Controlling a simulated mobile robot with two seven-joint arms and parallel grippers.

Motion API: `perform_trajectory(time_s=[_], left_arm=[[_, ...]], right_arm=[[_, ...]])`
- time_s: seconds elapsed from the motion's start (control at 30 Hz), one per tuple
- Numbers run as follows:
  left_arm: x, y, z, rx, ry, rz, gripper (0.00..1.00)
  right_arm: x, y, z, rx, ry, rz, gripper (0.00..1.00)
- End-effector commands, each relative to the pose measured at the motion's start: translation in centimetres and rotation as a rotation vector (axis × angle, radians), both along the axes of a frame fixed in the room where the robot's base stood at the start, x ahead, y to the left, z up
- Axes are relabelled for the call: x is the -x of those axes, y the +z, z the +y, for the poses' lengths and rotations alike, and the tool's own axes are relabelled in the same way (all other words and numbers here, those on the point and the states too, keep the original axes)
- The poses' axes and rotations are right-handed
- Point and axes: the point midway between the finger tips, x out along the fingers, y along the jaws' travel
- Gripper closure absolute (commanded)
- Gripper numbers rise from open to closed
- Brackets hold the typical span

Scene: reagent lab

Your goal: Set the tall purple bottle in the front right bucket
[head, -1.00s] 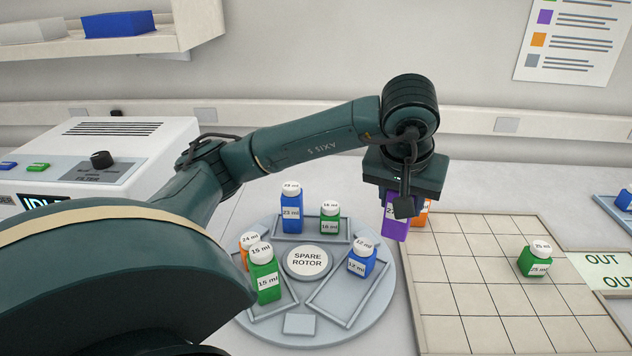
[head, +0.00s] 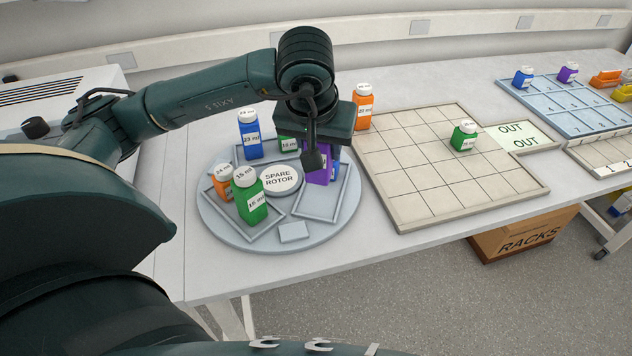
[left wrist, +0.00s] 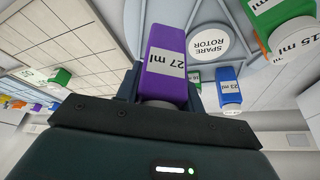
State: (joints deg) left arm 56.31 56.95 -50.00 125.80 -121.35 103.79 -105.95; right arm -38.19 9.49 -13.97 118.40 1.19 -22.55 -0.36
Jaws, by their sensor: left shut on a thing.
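The tall purple bottle (head: 318,172) is held by my left gripper (head: 315,148), which is shut on it above the right side of the spare rotor (head: 235,237). In the left wrist view the purple bottle (left wrist: 165,50) shows a "27 ml" label. The front right bucket (head: 318,205) is a shallow rimmed tray with a bare front part. A short blue bottle (head: 336,165) is at its back, largely hidden behind the purple one. I cannot tell whether the purple bottle touches anything below. My right gripper is not in view.
A green 15 ml bottle (head: 250,198) and an orange bottle (head: 222,182) stand in the front left bucket. A blue 23 ml bottle (head: 250,140) and a green bottle (head: 287,144) stand at the back. An orange bottle (head: 363,110) is beside the tiled grid board (head: 410,205).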

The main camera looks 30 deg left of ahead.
Motion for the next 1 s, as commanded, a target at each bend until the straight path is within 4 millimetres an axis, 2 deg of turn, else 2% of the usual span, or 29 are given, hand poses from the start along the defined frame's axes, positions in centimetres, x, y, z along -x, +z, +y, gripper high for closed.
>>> perform_trajectory(time_s=[0.1, 0.27, 0.5, 0.9, 0.93, 1.0], left_arm=[[0.1, -2.0, 0.1, -0.002, 0.001, 0.004, 0.85], [0.0, -3.5, 0.1, -0.001, 0.002, 0.002, 0.85], [0.0, -6.5, 0.1, -0.001, 0.001, 0.0, 0.85], [0.0, -7.2, 0.0, -0.001, 0.001, -0.003, 0.85], [0.0, -7.0, 0.0, 0.0, 0.001, -0.002, 0.61], [0.0, -7.0, 0.0, 0.0, 0.001, -0.002, 0.55]], right_arm=[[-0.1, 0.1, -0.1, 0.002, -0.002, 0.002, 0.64], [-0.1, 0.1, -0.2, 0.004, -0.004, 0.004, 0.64], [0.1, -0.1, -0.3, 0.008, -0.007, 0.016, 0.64], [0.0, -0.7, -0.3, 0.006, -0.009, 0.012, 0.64], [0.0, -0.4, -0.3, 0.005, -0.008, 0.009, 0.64], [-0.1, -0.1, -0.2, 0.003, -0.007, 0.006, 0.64]])
